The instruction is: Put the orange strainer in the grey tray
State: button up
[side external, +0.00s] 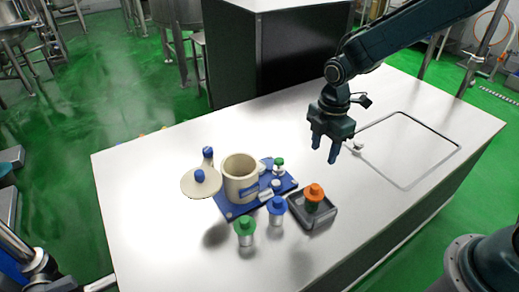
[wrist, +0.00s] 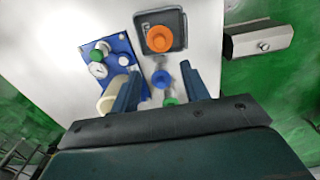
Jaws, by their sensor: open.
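The orange strainer (side external: 314,193) has an orange knobbed top and a dark lower part. It stands upright inside the grey tray (side external: 325,218), a small dark square tray near the front edge of the table. In the wrist view the orange top (wrist: 160,39) shows from above within the rim of the tray (wrist: 181,17). My gripper (side external: 324,152) is open and empty, held above the table and apart from the strainer and tray. Its two fingers (wrist: 159,76) show in the wrist view, with the strainer beyond their tips.
A blue-topped piece (side external: 277,211) and a green-topped piece (side external: 244,231) stand left of the tray. The white table (side external: 150,225) is clear at far left.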

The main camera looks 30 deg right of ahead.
jog(key=s+d+r+m+t, duration=0.2)
jog(key=s+d+r+m, duration=0.1)
jog(key=s+r+m, duration=0.45)
jog(key=s+d+r+m+t, duration=0.2)
jog(key=s+r+m, duration=0.3)
jog(key=s+r, duration=0.4)
jog(key=s+d+r+m+t, duration=0.1)
jog(key=s+r+m, duration=0.1)
jog(key=s+m, duration=0.3)
jog(key=shift+s+r+t, duration=0.3)
jog(key=shift+s, duration=0.75)
